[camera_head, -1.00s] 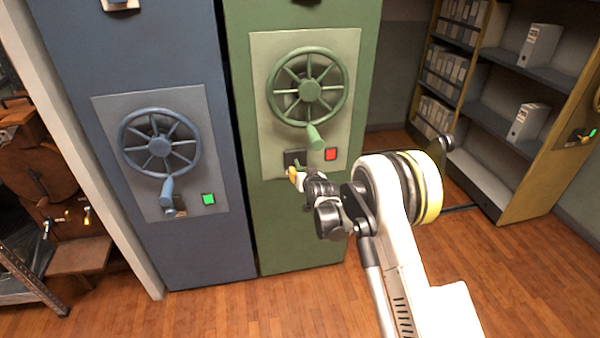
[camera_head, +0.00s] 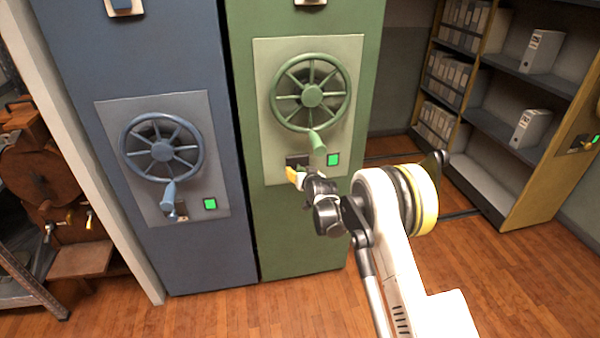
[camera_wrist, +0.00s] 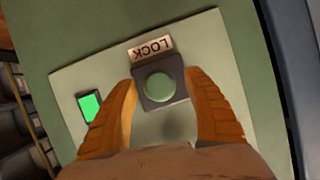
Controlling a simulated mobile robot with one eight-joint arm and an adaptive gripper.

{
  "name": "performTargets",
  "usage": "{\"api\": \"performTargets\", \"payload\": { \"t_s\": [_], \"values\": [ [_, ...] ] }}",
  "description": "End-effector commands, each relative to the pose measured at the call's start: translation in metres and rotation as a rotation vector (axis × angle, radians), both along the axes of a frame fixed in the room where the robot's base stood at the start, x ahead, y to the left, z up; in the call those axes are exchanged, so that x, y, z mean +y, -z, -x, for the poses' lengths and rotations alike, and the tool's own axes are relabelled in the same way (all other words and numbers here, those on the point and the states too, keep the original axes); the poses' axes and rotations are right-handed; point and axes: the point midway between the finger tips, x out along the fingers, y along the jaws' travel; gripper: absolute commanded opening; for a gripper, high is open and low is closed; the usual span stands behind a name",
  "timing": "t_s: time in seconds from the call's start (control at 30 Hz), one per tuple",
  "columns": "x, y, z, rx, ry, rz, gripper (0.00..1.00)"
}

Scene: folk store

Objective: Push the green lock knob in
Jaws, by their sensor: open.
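The green lock knob (camera_wrist: 159,88) is round and sits in a dark square housing below a "LOCK" label (camera_wrist: 152,47) in the wrist view. In the head view its dark housing (camera_head: 297,160) shows under the green handwheel (camera_head: 312,95), partly covered by my gripper. My gripper (camera_head: 292,175) is at the panel. In the wrist view its two orange fingers (camera_wrist: 160,100) are open, one on each side of the housing, with nothing held. I cannot tell whether they touch it. The light (camera_head: 333,160) beside the knob is green; it also shows in the wrist view (camera_wrist: 91,107).
The wheel's handle (camera_head: 317,142) hangs close above my gripper. A blue cabinet (camera_head: 235,250) with its own wheel and green light stands to the left. Shelves with binders (camera_head: 490,110) stand at the right. Wooden floor (camera_head: 240,310) lies open in front.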

Motion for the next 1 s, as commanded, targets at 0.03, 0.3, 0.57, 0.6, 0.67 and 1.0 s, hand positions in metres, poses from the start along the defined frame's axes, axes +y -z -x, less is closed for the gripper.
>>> {"api": "performTargets", "payload": {
  "t_s": [0.03,0.3,0.57,0.6,0.67,1.0],
  "values": [
    [-0.002,-0.002,0.005,0.000,0.000,0.000,0.59],
    [-0.019,-0.024,0.054,0.000,0.000,0.000,0.59],
    [-0.034,-0.041,0.093,-0.001,0.001,-0.001,0.59],
    [-0.035,-0.042,0.096,-0.001,0.000,0.000,0.59],
    [-0.036,-0.043,0.099,-0.001,0.000,0.000,0.59],
    [-0.037,-0.044,0.101,-0.001,0.000,0.000,0.59]
  ]
}}
